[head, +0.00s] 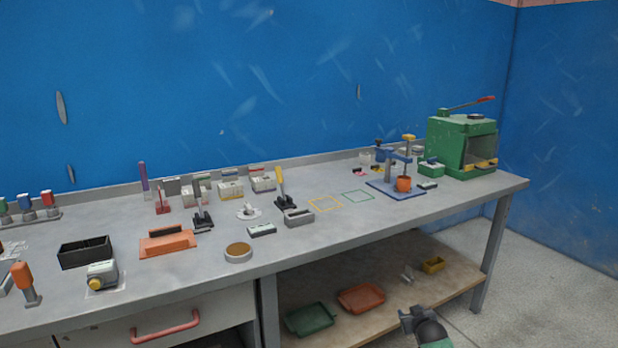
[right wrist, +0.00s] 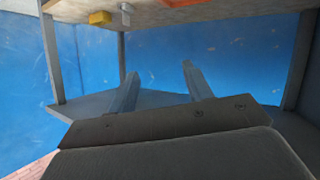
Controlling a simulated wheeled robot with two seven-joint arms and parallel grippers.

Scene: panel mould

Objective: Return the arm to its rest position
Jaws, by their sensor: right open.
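My right gripper (head: 408,316) is at the lower right of the head view, in front of the bench and below the level of its top. It is open and empty, and apart from the bench and shelf. In the right wrist view its two fingers (right wrist: 158,88) stand wide apart with nothing between them. My left gripper is not in view.
A grey workbench (head: 300,240) carries several tools and a green press (head: 450,145) at its right end. The lower shelf (head: 385,280) holds a green tray (head: 311,319), an orange tray (head: 361,298) and a yellow box (head: 433,265). Floor (head: 550,280) to the right is clear.

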